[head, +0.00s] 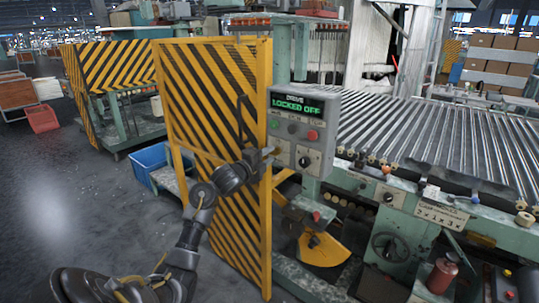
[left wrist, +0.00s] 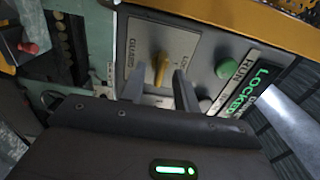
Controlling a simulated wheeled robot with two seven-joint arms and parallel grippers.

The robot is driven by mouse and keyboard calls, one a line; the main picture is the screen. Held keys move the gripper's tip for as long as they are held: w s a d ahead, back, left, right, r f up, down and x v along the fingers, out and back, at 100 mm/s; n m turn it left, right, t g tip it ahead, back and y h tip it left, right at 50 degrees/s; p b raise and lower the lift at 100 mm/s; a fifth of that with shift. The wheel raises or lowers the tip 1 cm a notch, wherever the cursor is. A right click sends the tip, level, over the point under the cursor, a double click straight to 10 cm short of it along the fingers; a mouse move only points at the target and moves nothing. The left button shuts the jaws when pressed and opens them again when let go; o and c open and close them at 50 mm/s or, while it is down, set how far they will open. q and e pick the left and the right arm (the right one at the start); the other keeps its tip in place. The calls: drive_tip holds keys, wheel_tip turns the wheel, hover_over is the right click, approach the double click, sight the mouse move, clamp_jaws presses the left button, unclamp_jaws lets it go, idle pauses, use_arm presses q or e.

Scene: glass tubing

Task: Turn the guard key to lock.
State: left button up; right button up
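The guard key (left wrist: 160,68) is a yellow handle on a pale plate marked GUARD, with a partly hidden lock label to its right. In the head view the key's plate (head: 304,161) is low on the grey control box (head: 330,108), whose green display reads LOCKED OFF. My left gripper (head: 269,153) is at the box's left edge. In the left wrist view the gripper (left wrist: 159,88) is open, its fingers either side of the key in the picture. No contact can be made out. My right gripper is in neither view.
A tall yellow-and-black striped guard panel (head: 210,110) stands behind and beside my left arm. A roller conveyor (head: 430,140) extends to the right of the box. A green button (left wrist: 226,68) is near the key. A blue bin (head: 150,160) sits at left; the floor there is open.

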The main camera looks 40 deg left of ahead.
use_arm(q)
drive_tip(key=shift+w, duration=0.45)
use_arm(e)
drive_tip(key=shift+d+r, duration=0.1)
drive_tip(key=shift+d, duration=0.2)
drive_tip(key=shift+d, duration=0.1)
use_arm(q)
clamp_jaws()
